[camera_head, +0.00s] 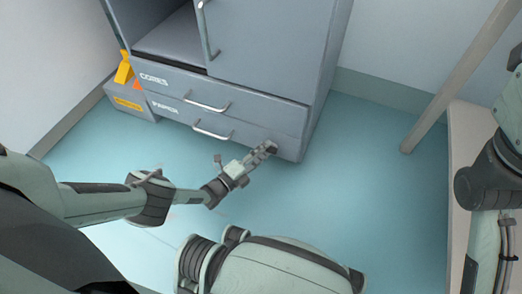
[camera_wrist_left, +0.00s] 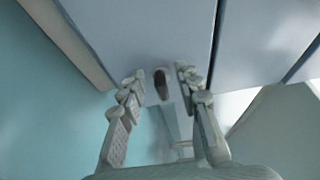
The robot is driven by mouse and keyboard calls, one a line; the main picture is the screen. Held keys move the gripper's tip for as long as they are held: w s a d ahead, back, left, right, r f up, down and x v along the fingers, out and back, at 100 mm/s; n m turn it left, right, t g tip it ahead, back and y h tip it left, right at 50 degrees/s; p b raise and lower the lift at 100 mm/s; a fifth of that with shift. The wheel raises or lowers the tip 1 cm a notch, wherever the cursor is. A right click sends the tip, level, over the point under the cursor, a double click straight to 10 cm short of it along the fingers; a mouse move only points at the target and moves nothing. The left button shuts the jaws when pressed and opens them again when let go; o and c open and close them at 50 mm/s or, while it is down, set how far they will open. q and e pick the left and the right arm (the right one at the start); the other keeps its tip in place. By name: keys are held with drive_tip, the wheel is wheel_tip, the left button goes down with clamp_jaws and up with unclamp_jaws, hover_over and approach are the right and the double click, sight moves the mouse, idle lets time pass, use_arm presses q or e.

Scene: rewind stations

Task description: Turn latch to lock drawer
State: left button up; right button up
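The grey-blue cabinet has two shut drawers: an upper drawer (camera_head: 230,97) and a lower drawer (camera_head: 240,130). The latch (camera_wrist_left: 161,83) shows in the left wrist view as a small dark oval piece on the pale front. My left gripper (camera_head: 266,149) is at the lower right of the lower drawer front. In the left wrist view its fingers (camera_wrist_left: 160,76) are spread, one on each side of the latch. A gap shows between latch and fingertips; contact is not visible. In the head view the gripper largely hides the latch. My right gripper is out of view.
Metal handles (camera_head: 207,107) stick out from both drawers. An open compartment (camera_head: 172,42) lies above them. A grey box with yellow parts (camera_head: 128,103) stands left of the cabinet. The floor to the right is clear up to a slanted post (camera_head: 455,82).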

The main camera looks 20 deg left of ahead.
use_arm(q)
drive_tip(key=v, duration=1.2)
idle(0.3)
